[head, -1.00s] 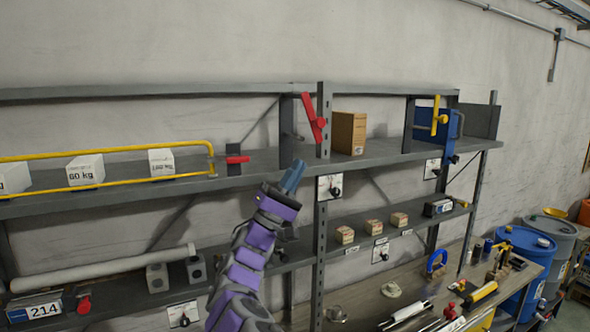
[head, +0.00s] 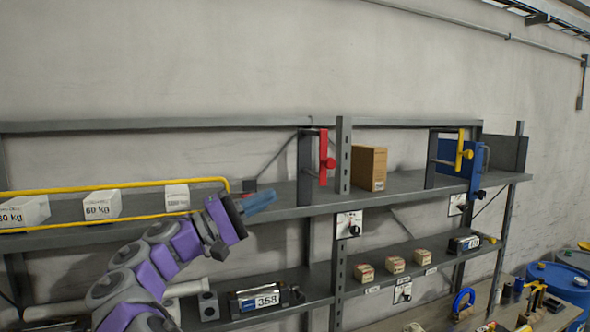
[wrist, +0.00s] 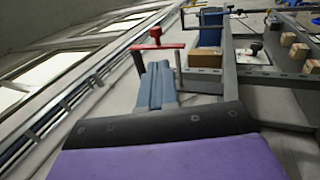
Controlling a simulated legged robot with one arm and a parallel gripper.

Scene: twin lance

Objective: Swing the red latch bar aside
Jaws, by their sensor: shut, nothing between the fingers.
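The red latch bar (head: 323,157) stands upright on a dark bracket at the upper shelf, left of the middle post, with a red knob on its right side. In the wrist view the bar (wrist: 172,46) lies across the picture just beyond my fingertips, its knob toward the top. My gripper (head: 262,201) is shut and empty, left of and lower than the bar in the head view, with a visible gap. The fingers also show in the wrist view (wrist: 157,75), pointing toward the bar's bracket. A smaller red piece (head: 250,185) is mostly hidden behind my gripper.
A yellow rail (head: 110,188) fronts several white weight boxes at left. A cardboard box (head: 369,168) sits right of the middle post (head: 343,150). A yellow latch bar (head: 460,149) stands by a blue panel farther right. The wall above the shelf is clear.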

